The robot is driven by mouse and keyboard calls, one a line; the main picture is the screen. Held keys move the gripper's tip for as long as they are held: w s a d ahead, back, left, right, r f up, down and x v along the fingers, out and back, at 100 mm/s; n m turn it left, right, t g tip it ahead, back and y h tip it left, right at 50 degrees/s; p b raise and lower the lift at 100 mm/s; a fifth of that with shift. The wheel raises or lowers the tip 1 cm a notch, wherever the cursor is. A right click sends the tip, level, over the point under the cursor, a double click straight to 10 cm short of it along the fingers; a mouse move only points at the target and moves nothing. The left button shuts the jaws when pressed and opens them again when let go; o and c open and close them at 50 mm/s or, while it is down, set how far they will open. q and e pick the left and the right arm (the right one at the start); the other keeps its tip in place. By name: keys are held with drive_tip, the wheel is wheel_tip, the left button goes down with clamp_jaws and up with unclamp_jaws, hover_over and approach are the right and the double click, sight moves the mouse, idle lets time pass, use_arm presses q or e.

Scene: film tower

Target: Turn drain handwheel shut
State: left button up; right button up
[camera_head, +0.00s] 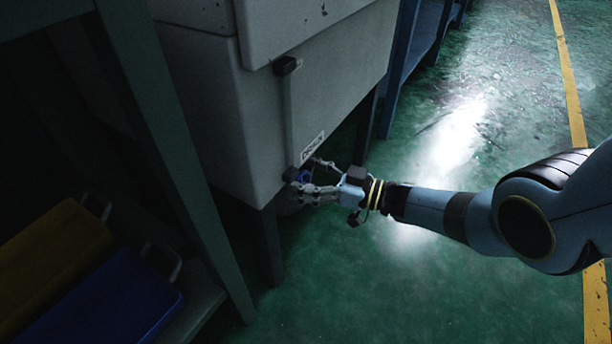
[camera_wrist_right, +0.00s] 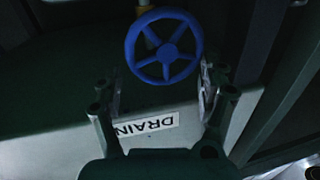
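The blue drain handwheel (camera_wrist_right: 166,53) has a spoked rim and faces the camera in the right wrist view. In the head view only a small blue part of the handwheel (camera_head: 305,176) shows between my fingers, low on the grey cabinet's side. My right gripper (camera_head: 309,183) reaches in from the right at the handwheel. In the right wrist view the right gripper (camera_wrist_right: 160,86) is open, with a finger on each side below the wheel. The right finger looks close to the rim; I cannot tell if it touches. My left gripper is out of view.
A white DRAIN label (camera_wrist_right: 148,126) sits by the wheel, also seen in the head view (camera_head: 313,147). The grey cabinet (camera_head: 215,120) stands on dark legs. A shelf with a blue bin (camera_head: 110,310) and a yellow bin (camera_head: 50,255) is at left. Green floor (camera_head: 420,300) is clear at right.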

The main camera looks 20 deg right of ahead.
drive_tip(key=shift+s+a+f, duration=0.1)
drive_tip(key=shift+s, duration=0.05)
drive_tip(key=v, duration=1.2)
idle(0.3)
